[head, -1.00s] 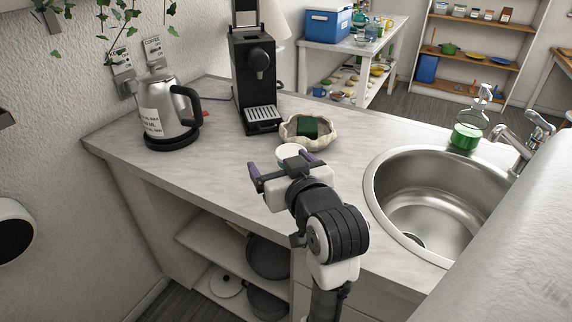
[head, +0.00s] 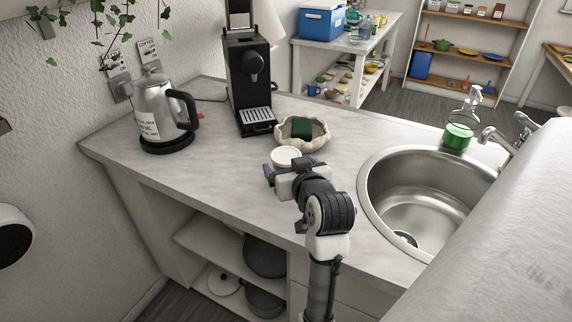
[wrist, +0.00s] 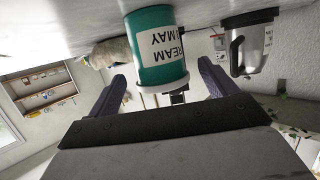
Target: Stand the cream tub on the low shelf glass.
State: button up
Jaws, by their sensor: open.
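The cream tub (head: 286,154) stands upright on the counter, and its white lid shows in the head view. In the wrist view, which is upside down, the tub (wrist: 160,45) is teal with a white label reading "CREAM" and "MAY". My gripper (head: 289,165) is open at the near side of the tub. In the wrist view its two purple fingers lie to either side of the tub, with gaps on both sides. I cannot make out a low glass shelf for certain in either view.
A coffee machine (head: 240,85), a kettle (head: 150,110) and a sink (head: 400,205) stand around. Open shelves (head: 205,243) under the counter hold pans. Clear counter lies left of my gripper.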

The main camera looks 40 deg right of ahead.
jog(key=shift+p+x, duration=0.45)
jog(key=shift+x, duration=1.35)
jog(key=c, duration=1.3)
